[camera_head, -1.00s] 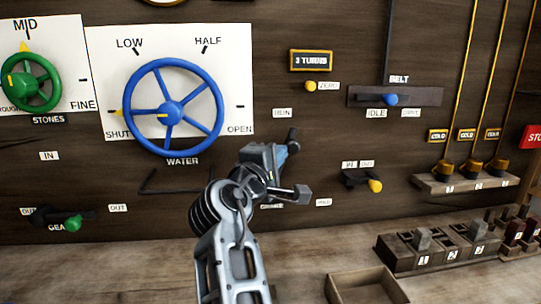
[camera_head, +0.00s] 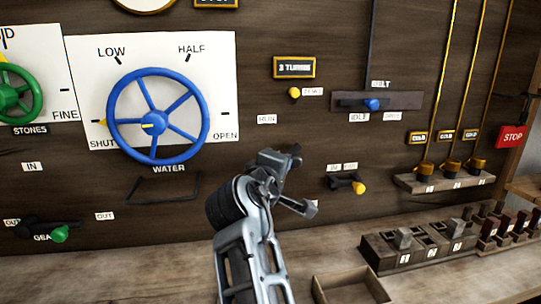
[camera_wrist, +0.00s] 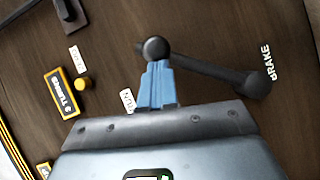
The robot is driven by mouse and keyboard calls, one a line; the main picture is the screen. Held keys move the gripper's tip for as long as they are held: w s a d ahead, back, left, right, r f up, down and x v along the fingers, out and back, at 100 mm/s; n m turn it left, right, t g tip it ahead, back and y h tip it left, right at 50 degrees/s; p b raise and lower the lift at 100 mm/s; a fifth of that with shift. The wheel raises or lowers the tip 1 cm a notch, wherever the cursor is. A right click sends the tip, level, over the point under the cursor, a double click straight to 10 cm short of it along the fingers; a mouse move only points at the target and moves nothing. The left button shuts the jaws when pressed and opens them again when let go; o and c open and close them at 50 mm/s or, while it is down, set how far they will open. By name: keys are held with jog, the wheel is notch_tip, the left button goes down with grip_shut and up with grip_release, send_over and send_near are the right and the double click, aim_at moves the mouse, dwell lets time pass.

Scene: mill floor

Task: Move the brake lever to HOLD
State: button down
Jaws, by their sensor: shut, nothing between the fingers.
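The brake lever (camera_wrist: 205,66) is a dark bar with a round knob, beside the BRAKE label (camera_wrist: 267,62) in the wrist view. It points up the panel from its pivot, tilted somewhat right of the RUN label (camera_wrist: 127,101). My gripper (camera_wrist: 157,78) is shut and empty, its blue fingertips at the left side of the knob, seemingly touching it. In the head view my gripper (camera_head: 285,158) hides most of the lever. The RUN label (camera_head: 266,119) shows above it; the HOLD label is mostly hidden behind my gripper.
The blue water wheel (camera_head: 156,115) is left of my gripper. A yellow-knobbed lever (camera_head: 358,188) is close on its right, and the belt lever (camera_head: 373,105) is above right. A wooden tray (camera_head: 350,288) and slotted block (camera_head: 378,247) stand on the bench below.

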jog(key=w+d+f+m+g+y+p, duration=0.2)
jog(key=d+f+m, duration=0.4)
jog(key=f, duration=0.3)
jog(key=shift+d+g+y+p, duration=0.55)
jog(key=shift+g+y, duration=0.05)
jog(key=shift+y, duration=0.3)
jog(key=shift+d+f, duration=0.1)
jog(key=shift+f, duration=0.15)
